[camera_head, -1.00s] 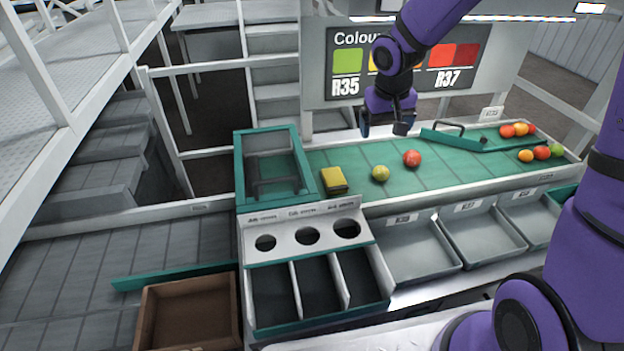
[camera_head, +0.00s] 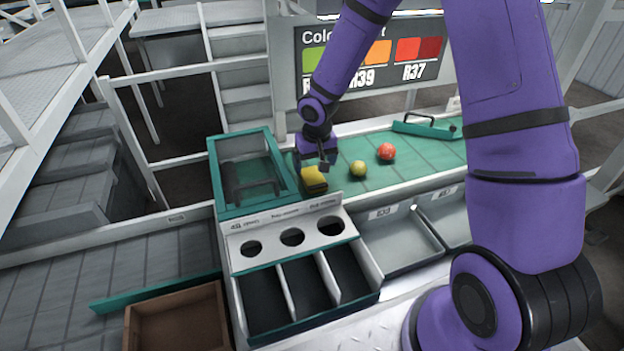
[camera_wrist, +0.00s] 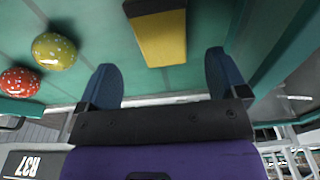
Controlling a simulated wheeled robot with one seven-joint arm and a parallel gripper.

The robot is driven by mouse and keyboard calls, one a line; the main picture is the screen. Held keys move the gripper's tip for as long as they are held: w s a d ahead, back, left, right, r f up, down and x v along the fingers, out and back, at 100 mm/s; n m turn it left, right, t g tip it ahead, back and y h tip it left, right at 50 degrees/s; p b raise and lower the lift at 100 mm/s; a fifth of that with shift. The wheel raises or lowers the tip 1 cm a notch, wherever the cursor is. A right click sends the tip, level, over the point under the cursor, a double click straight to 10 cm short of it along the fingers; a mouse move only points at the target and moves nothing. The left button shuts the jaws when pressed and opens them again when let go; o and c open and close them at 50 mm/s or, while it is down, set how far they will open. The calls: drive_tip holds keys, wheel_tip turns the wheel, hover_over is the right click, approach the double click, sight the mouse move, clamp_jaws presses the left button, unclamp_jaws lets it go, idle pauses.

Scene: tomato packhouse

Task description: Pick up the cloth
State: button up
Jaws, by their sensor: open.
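The cloth is a folded yellow pad with a dark edge (camera_head: 314,177), lying on the green belt beside the green-framed box. In the wrist view the cloth (camera_wrist: 160,40) lies ahead of the fingertips and roughly between their lines, apart from both. My gripper (camera_head: 316,163) is over the belt right by the cloth in the head view, partly overlapping its far side. In the wrist view my gripper (camera_wrist: 162,82) has its two blue fingers spread wide with nothing between them.
A yellow-green tomato (camera_head: 358,168) and a red tomato (camera_head: 386,151) lie to the right on the belt. The green-framed box (camera_head: 213,172) stands close on the left. A panel with three holes (camera_head: 271,238) is in front, and a colour board (camera_head: 385,50) stands behind.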

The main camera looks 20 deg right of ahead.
sight(313, 176)
drive_tip(key=shift+w+a+f, duration=0.1)
drive_tip(key=shift+w+f, duration=0.05)
drive_tip(key=shift+f, duration=1.15)
drive_tip(key=shift+w+a+f, duration=0.1)
drive_tip(key=shift+w+f, duration=0.05)
drive_tip(key=shift+f, duration=1.15)
drive_tip(key=shift+c, duration=0.4)
drive_tip(key=c, duration=0.9)
